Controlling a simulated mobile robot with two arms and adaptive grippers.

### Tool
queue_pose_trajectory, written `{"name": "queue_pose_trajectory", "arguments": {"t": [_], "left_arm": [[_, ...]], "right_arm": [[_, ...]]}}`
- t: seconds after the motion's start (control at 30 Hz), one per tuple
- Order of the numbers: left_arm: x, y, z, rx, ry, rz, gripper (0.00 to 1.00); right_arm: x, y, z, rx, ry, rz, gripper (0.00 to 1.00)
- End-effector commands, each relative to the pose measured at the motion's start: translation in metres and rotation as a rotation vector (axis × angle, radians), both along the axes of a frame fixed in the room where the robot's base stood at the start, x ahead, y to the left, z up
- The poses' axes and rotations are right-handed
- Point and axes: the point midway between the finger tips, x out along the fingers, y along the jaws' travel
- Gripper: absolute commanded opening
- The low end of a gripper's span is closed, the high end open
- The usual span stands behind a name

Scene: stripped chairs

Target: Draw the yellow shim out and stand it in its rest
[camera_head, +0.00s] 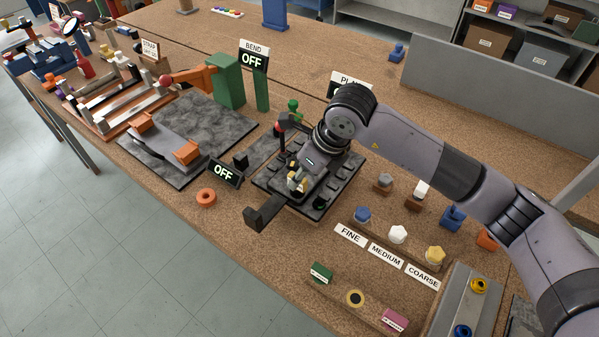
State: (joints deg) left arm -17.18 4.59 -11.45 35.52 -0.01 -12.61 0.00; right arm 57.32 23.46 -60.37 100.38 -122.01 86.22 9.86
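My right arm comes in from the right, and its gripper (298,183) points down over a black slotted fixture (335,190) on the workbench. A small yellowish piece (292,176) shows at the fingertips; it may be the yellow shim or part of the gripper, and I cannot tell which. The fingers are small and partly hidden by the wrist, so I cannot tell whether they are open or shut. I cannot make out the shim's rest. My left gripper is not in view.
A dark bar (264,212) juts from the fixture's front left. An OFF sign (225,172) and orange ring (206,197) are to its left. Blue, white and yellow knobs (435,254) stand behind grade labels (386,256). A green bending stand (228,80) is behind left. Bench is bare below the ring.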

Motion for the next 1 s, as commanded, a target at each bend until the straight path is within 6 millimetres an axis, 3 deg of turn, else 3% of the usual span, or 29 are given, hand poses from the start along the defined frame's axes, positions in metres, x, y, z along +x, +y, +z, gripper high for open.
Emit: {"name": "queue_pose_trajectory", "arguments": {"t": [0.23,0.57,1.0], "left_arm": [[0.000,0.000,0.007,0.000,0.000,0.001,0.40],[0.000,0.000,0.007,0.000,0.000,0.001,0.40],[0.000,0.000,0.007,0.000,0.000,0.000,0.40]], "right_arm": [[0.005,0.008,-0.022,0.001,0.001,-0.001,0.38],[0.006,0.009,-0.025,0.001,0.000,0.000,0.38],[0.006,0.008,-0.024,0.001,-0.001,0.000,0.09]]}}
